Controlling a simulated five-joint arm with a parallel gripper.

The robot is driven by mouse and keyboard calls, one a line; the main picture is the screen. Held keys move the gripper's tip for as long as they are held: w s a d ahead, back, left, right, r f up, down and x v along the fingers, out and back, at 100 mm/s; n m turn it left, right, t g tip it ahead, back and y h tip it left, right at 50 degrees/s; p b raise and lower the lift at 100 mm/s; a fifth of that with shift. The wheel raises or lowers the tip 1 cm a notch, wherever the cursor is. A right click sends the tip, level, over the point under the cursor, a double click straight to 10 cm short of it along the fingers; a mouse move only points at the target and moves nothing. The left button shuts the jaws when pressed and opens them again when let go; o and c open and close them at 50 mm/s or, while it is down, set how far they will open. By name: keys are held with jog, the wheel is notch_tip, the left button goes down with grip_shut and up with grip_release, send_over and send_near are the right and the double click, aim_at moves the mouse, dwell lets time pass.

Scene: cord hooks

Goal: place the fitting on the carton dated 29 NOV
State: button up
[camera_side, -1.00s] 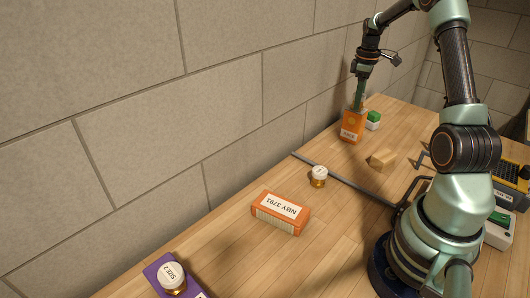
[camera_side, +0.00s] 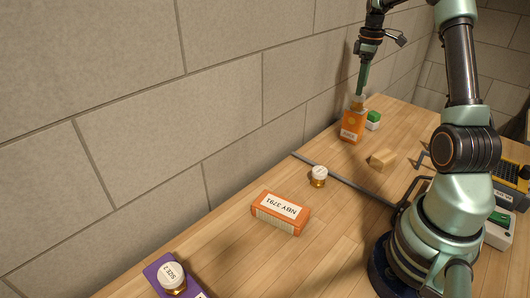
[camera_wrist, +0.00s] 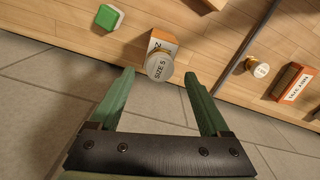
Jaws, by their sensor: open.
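A fitting with a round cap marked SIZE 5 (camera_wrist: 159,66) stands on an upright orange carton (camera_side: 352,127). In the wrist view the carton (camera_wrist: 162,42) shows partly behind the fitting, its label mostly hidden. No 29 NOV date is readable on any carton. My gripper (camera_side: 360,90) is over that fitting in the side view. In the wrist view my gripper (camera_wrist: 158,75) has its green fingers spread, one on each side of the fitting near the tips, with gaps showing. Another white-capped fitting (camera_side: 319,176) stands on the table. A SIZE 2 fitting (camera_side: 173,277) stands on a purple carton (camera_side: 196,290).
An orange carton marked NBY 3791 (camera_side: 281,213) lies on the table. A green-topped block (camera_side: 373,120) and a tan block (camera_side: 382,160) stand near the upright carton. A grey strip (camera_side: 350,184) crosses the wooden table. A block wall (camera_side: 230,120) runs along the back.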

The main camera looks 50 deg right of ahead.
notch_tip(320, 180, up, 6)
jog(key=w+a+r+t, duration=0.1)
jog(key=w+a+r, duration=0.25)
jog(key=a, duration=0.65)
jog(key=s+a+m+t, duration=0.1)
jog(key=s+a, duration=0.2)
jog(key=a, duration=0.5)
jog(key=s+a+f+m+t, duration=0.1)
jog(key=s+a+t, duration=0.1)
jog(key=a, duration=0.7)
jog(key=s+a+f+m+t, duration=0.1)
jog(key=s+a, duration=0.3)
jog(key=a, duration=0.5)
jog(key=shift+f+t, duration=0.25)
jog(key=shift+t, duration=0.05)
